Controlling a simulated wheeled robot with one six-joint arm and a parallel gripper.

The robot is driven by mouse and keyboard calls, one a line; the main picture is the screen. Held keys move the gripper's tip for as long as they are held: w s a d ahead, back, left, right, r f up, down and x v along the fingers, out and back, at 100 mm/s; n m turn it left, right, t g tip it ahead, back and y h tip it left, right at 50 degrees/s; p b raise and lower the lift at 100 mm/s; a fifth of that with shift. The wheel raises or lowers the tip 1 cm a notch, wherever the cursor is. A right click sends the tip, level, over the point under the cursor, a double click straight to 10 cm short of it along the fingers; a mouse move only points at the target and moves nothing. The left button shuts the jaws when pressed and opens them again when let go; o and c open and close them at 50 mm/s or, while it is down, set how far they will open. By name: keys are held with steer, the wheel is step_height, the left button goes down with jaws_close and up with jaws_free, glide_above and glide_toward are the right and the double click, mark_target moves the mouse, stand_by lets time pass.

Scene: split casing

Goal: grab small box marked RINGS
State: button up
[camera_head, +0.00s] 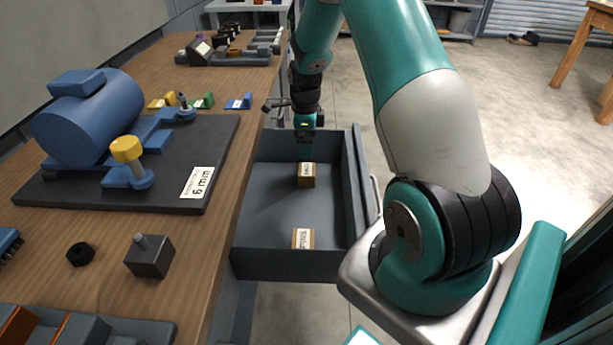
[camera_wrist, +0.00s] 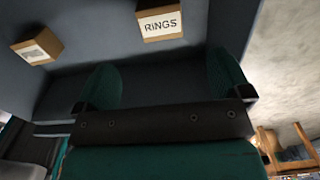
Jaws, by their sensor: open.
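The small wooden box marked RINGS (camera_wrist: 161,22) shows at the top of the wrist view, its white label readable, beyond my fingers and roughly between their lines. In the head view the far box in the drawer (camera_head: 306,176) appears to be this one; its label is too small to read there. My gripper (camera_head: 305,150) points down into the drawer, just behind that box. In the wrist view my gripper (camera_wrist: 164,85) has its two green fingers wide apart with nothing between them.
A second labelled box (camera_head: 303,238) lies nearer in the open grey drawer (camera_head: 262,264); it shows at left in the wrist view (camera_wrist: 38,46), its label unreadable. The drawer walls stand close around my gripper. A wooden workbench (camera_head: 190,270) with a blue motor casing (camera_head: 95,120) is at left.

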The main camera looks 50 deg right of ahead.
mark_target(305, 169)
step_height(305, 169, down, 11)
steer(key=shift+f+p, duration=0.1)
steer(key=shift+p, duration=0.2)
steer(key=c, duration=1.1)
